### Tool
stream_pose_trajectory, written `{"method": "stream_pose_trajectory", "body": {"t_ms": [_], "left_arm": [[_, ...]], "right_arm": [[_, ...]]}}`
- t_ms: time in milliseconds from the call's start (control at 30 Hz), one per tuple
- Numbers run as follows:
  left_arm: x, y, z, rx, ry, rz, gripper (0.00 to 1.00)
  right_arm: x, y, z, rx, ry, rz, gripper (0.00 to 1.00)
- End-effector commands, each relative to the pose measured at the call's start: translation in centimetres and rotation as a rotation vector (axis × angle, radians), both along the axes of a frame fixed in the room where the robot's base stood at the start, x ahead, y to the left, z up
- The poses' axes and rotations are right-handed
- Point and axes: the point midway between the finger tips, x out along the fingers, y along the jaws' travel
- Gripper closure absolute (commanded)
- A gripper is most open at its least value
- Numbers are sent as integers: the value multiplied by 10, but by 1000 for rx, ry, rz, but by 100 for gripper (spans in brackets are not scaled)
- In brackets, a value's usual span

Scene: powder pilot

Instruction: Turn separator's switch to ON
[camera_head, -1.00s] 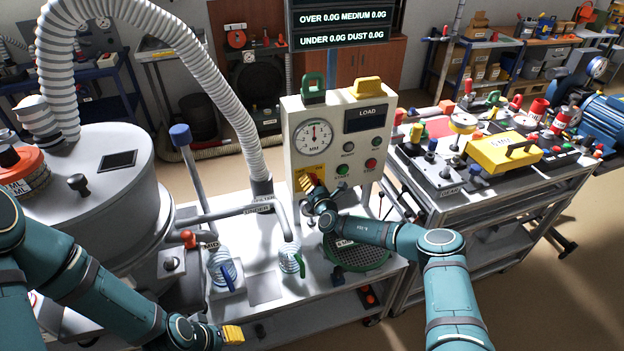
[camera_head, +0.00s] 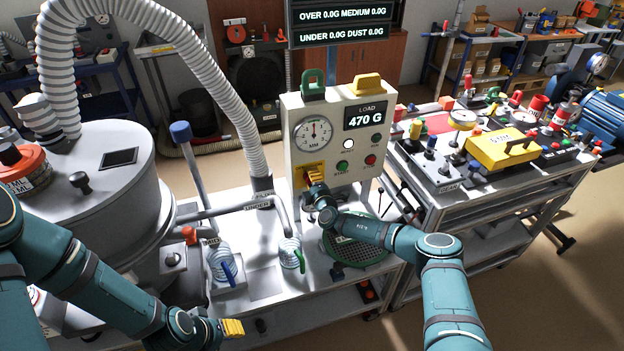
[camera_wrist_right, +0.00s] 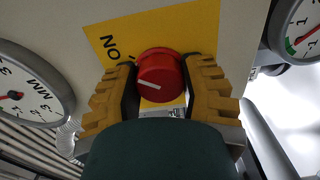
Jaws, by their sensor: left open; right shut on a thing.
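The separator's control panel (camera_head: 331,110) stands upright on the bench, with a lit LOAD display (camera_head: 366,117) reading 470 G. Its switch is a red round knob (camera_wrist_right: 160,72) on a yellow plate (camera_wrist_right: 118,36), seen in the right wrist view. The knob's white mark points left and slightly up in that view, and the ON lettering shows beside it. My right gripper (camera_head: 313,178) is at the plate, its yellow fingers (camera_wrist_right: 163,95) shut on the knob's two sides. In the head view it hides the knob. My left gripper (camera_head: 233,328) is open and empty, low at the front.
A dial gauge (camera_head: 313,132), a green START button (camera_head: 342,167) and a red button (camera_head: 370,160) sit near the switch. A grey hose (camera_head: 235,115), glass jars (camera_head: 220,262) and a sieve (camera_head: 362,252) surround the panel. A crowded cart (camera_head: 455,197) stands right.

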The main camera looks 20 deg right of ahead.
Motion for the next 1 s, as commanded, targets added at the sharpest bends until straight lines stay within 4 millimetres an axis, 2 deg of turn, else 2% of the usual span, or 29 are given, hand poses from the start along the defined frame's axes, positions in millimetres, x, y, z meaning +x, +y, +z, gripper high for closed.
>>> {"method": "stream_pose_trajectory", "body": {"t_ms": [300, 733, 767, 833, 1000], "left_arm": [[0, 0, -1, 0, 0, 0, 53], [0, 0, -1, 0, 0, 0, 53], [0, 0, -1, 0, 0, 0, 53], [0, 0, -1, 0, 0, 0, 53], [0, 0, -1, 0, 0, 0, 53]], "right_arm": [[1, 0, 2, 82, 0, 0, 93], [1, 0, 2, 89, 0, 0, 93], [1, 0, 2, 89, 0, 0, 48], [1, 0, 2, 89, 0, 0, 23], [0, 0, 1, 88, 2, 0, 23]]}}
